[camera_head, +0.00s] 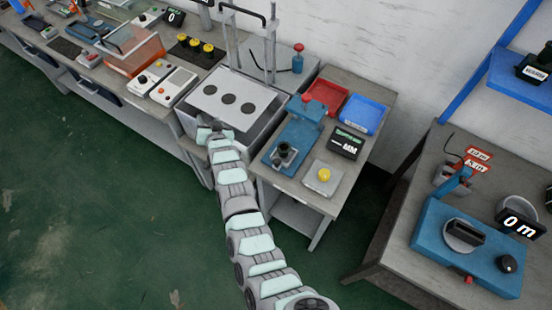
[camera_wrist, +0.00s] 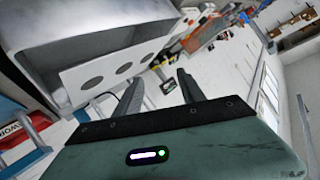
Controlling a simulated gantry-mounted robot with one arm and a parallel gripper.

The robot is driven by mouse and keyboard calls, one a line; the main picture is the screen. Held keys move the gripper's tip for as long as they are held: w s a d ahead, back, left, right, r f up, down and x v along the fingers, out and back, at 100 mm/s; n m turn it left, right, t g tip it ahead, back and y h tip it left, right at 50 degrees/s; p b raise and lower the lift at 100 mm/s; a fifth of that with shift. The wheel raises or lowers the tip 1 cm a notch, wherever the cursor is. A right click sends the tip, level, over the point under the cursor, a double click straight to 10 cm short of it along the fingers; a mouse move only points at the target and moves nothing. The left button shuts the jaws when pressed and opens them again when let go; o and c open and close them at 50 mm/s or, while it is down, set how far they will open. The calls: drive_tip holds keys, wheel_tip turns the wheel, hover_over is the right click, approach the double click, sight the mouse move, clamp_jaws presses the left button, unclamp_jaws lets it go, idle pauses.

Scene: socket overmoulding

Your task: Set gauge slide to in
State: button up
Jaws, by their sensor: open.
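My gripper (camera_head: 213,130) is at the far end of my arm, beside the front of the grey machine with a white three-hole plate (camera_head: 232,100). In the wrist view my gripper (camera_wrist: 159,84) has its two dark fingers apart, with nothing between them. The gauge slide is not clearly recognisable. On the right bench, two small red-and-white signs (camera_head: 478,160) stand behind a blue gauge-like device (camera_head: 428,240); the lower seems to read "in". My gripper is well to the left of that bench. A slide position cannot be read.
The middle bench holds a blue press (camera_head: 299,130), a dark display (camera_head: 347,142) seeming to read "MM", a yellow button (camera_head: 324,175), a red tray (camera_head: 323,97) and a blue tray (camera_head: 363,114). A display (camera_head: 520,224) on the right bench reads "0 m". Green floor (camera_head: 130,220) is clear at left.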

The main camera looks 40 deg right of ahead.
drive_tip(key=s+d+f+g+y, duration=0.2)
drive_tip(key=s+d+g, duration=0.1)
drive_tip(key=d+g, duration=0.15)
drive_tip(key=m+g+y, duration=0.1)
drive_tip(key=g+y, duration=0.2)
drive_tip(key=g, duration=0.5)
approach(277, 161)
wheel_tip(277, 161, down, 9)
drive_tip(key=shift+a+r+b, duration=0.1)
drive_tip(key=shift+r+b, duration=0.1)
drive_tip(key=shift+b, duration=0.8)
drive_tip(key=shift+c, duration=0.4)
clamp_jaws()
